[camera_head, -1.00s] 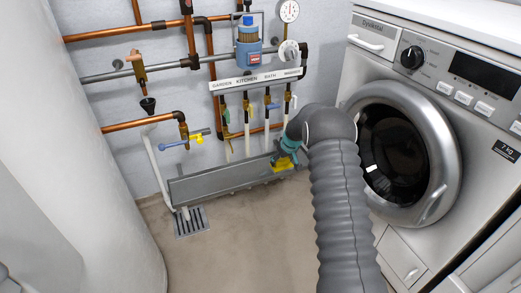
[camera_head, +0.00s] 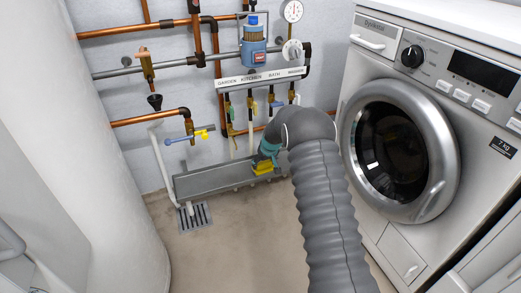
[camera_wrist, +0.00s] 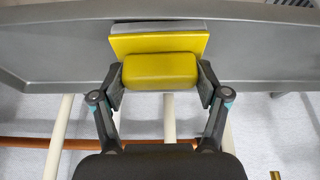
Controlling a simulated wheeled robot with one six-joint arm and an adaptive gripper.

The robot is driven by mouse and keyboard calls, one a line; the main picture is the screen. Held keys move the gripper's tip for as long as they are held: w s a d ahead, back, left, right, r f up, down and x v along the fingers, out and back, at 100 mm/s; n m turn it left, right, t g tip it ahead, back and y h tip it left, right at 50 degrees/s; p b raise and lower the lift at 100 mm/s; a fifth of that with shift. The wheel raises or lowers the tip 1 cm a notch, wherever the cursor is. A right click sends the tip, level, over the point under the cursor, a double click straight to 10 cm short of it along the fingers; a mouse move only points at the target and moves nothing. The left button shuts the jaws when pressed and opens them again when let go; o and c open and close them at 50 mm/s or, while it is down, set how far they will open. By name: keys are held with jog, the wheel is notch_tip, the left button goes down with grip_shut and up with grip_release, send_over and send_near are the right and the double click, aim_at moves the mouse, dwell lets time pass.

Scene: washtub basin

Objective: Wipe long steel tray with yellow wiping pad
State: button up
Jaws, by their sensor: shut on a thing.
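The long steel tray (camera_head: 215,179) is a grey trough low along the wall, under the pipes, in the head view. In the wrist view the tray (camera_wrist: 50,48) runs across the top of the picture. My gripper (camera_wrist: 160,80) is shut on the yellow wiping pad (camera_wrist: 160,68), with one finger at each side of its rounded grip block. The pad's flat yellow plate and grey face lie over the tray; I cannot tell whether they touch it. In the head view my gripper (camera_head: 267,155) and the pad (camera_head: 263,168) are at the tray's right part.
Copper and white pipes with valves (camera_head: 200,133) rise close behind the tray. A labelled bar (camera_head: 262,78) hangs above it. The washing machine (camera_head: 400,150) stands at the right. A floor drain (camera_head: 195,217) lies below the tray's left end. The floor in front is clear.

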jog(key=shift+s+a, duration=0.1)
jog(key=shift+a, duration=0.35)
jog(key=shift+a+r, duration=0.1)
jog(key=shift+r, duration=0.25)
notch_tip(320, 180, up, 3)
jog(key=shift+r+p, duration=0.1)
jog(key=shift+p, duration=0.6)
jog(key=shift+r+p, duration=0.8)
jog(key=shift+r, duration=1.3)
jog(key=shift+d, duration=0.2)
